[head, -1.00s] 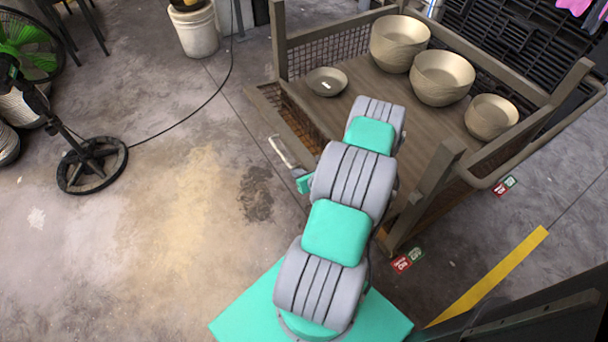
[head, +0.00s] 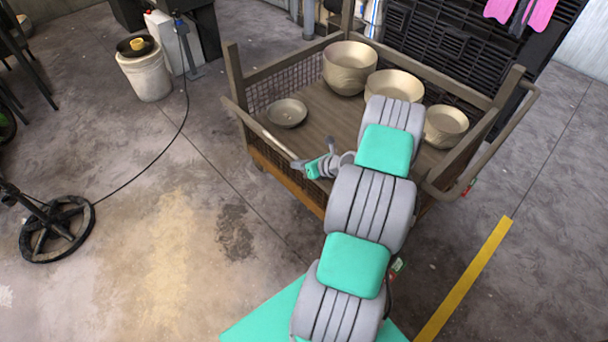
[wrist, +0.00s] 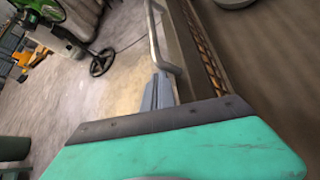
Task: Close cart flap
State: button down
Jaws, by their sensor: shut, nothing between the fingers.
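The wooden cart (head: 238,72) stands in front of me with mesh sides. Its near flap (head: 250,122) is tilted up, its top rail leaning out from the left corner post. A pale metal handle (head: 280,145) runs along the rail and shows in the wrist view (wrist: 153,35), beside the flap's brown rail (wrist: 182,50). My gripper (head: 303,165) is shut and empty at the flap's outer side, close to the handle's right end. My arm hides the flap's right part. I cannot tell whether the fingers touch it.
Several bowls stand in the cart, with a shallow one (head: 287,112) nearest the flap. A fan base (head: 58,228) stands at left, a white bucket (head: 147,78) behind it. A yellow floor line (head: 465,280) lies at right.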

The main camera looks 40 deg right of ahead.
jog(key=shift+w+d+r+b, duration=0.15)
jog(key=shift+d+r, duration=0.2)
jog(key=shift+d, duration=0.65)
jog(key=shift+w+d+r+b, duration=0.1)
jog(key=shift+d+r, duration=0.3)
jog(key=shift+d, duration=0.65)
jog(key=shift+w+d+r+b, duration=0.15)
jog(key=shift+d+r, duration=0.2)
jog(key=shift+d, duration=0.65)
